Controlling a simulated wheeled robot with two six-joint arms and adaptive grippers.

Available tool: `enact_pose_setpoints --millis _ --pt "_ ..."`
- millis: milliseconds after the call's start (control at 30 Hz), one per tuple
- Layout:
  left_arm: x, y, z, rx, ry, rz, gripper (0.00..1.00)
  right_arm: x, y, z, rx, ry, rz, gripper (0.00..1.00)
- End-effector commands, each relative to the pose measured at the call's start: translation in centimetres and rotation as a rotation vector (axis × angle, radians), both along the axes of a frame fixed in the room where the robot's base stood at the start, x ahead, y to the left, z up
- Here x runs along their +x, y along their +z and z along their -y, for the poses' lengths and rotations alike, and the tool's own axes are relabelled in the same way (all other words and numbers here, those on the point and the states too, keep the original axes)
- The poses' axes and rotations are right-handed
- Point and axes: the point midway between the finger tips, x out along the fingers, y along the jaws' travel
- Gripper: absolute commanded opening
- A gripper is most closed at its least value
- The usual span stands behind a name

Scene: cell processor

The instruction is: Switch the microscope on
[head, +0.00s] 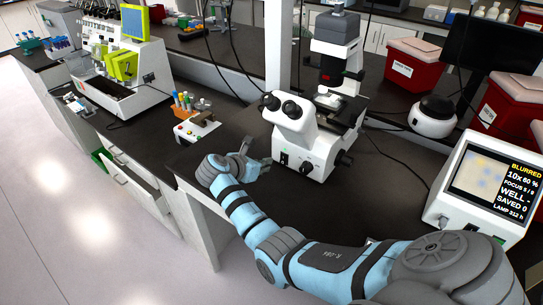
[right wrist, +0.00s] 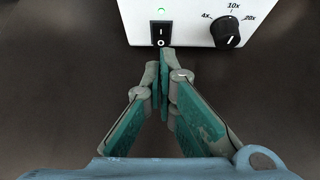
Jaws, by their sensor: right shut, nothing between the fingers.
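The white microscope (head: 318,142) stands on the dark bench with its eyepieces toward the left. In the right wrist view its front panel (right wrist: 191,38) shows a black rocker switch (right wrist: 160,34) marked I and O, and a green light (right wrist: 161,10) glows above it. My right gripper (head: 264,155) is in front of the microscope base. In the right wrist view its shut, empty fingertips (right wrist: 164,62) are just below the switch's O end; I cannot tell whether they touch it. My left gripper is in neither view.
A black knob (right wrist: 227,33) marked 4x, 10x and 20x sits right of the switch. A tube rack (head: 190,108) and a small device (head: 197,127) stand left of the microscope. Red bins (head: 409,72) stand behind.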

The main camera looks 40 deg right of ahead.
Motion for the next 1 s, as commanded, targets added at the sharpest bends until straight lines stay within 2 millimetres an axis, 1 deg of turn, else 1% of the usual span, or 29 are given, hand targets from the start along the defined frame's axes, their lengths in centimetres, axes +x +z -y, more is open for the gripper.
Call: enact_pose_setpoints --millis 33,100,200,300,467,1000 --pt "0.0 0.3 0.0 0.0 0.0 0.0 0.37 -0.2 0.9 -0.9 0.002 0.002 0.004 0.0" --pt "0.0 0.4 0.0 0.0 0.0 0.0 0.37 -0.4 1.9 -1.9 0.002 0.002 0.003 0.0" --pt "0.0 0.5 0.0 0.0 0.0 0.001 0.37 -0.8 3.1 -3.1 0.001 0.001 0.003 0.0" --pt "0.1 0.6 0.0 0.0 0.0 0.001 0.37 -1.1 3.8 -3.8 0.001 0.001 0.002 0.0" --pt "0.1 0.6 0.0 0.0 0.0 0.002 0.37 -1.2 4.2 -4.2 -0.001 0.0 0.0 0.0" --pt "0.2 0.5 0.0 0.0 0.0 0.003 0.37 -1.2 4.1 -4.1 -0.001 0.0 0.0 0.0"
